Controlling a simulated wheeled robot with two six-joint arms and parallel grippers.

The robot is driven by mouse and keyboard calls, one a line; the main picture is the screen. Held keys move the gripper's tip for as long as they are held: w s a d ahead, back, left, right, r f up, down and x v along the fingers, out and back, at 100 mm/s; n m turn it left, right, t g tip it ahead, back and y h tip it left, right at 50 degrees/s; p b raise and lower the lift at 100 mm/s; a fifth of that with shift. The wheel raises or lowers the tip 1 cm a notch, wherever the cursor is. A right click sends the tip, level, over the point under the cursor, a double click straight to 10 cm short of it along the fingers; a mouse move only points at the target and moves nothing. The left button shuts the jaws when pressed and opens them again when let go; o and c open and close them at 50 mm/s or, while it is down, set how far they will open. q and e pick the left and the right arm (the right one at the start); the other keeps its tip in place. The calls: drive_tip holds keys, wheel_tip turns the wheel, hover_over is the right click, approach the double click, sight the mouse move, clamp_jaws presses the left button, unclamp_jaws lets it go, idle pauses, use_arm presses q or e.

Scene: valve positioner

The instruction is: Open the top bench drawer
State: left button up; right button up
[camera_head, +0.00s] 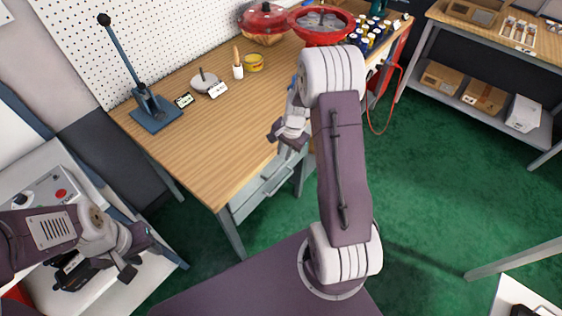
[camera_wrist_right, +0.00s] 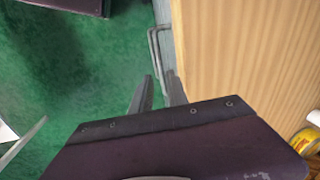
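The wooden-topped bench (camera_head: 225,130) has grey drawers (camera_head: 262,192) under its near right edge. My right arm partly hides them, and I cannot tell how far the top drawer is out. My right gripper (camera_head: 288,137) is above the bench's edge near the drawers. In the right wrist view its two fingers (camera_wrist_right: 160,76) are apart. A grey bar handle (camera_wrist_right: 154,48) runs along the bench side and down between the fingers in that view. I cannot tell whether they touch it. My left gripper (camera_head: 140,256) is open and empty at the lower left, away from the bench.
On the bench stand a blue lever press (camera_head: 155,112), a yellow tin (camera_head: 254,62), a red round housing (camera_head: 322,38) and several small bottles (camera_head: 372,35). A shelf unit (camera_head: 500,100) stands at the right. Green floor (camera_head: 430,190) lies open between them.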

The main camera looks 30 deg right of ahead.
sight(282, 166)
drive_tip(key=shift+m, duration=0.4)
drive_tip(key=f, duration=0.3)
drive_tip(key=w+f, duration=0.1)
drive_tip(key=f, duration=0.2)
drive_tip(key=w+f+b, duration=0.1)
drive_tip(key=f, duration=0.2)
drive_tip(key=shift+d+f, duration=0.25)
drive_tip(key=shift+f, duration=0.15)
clamp_jaws()
idle(0.6)
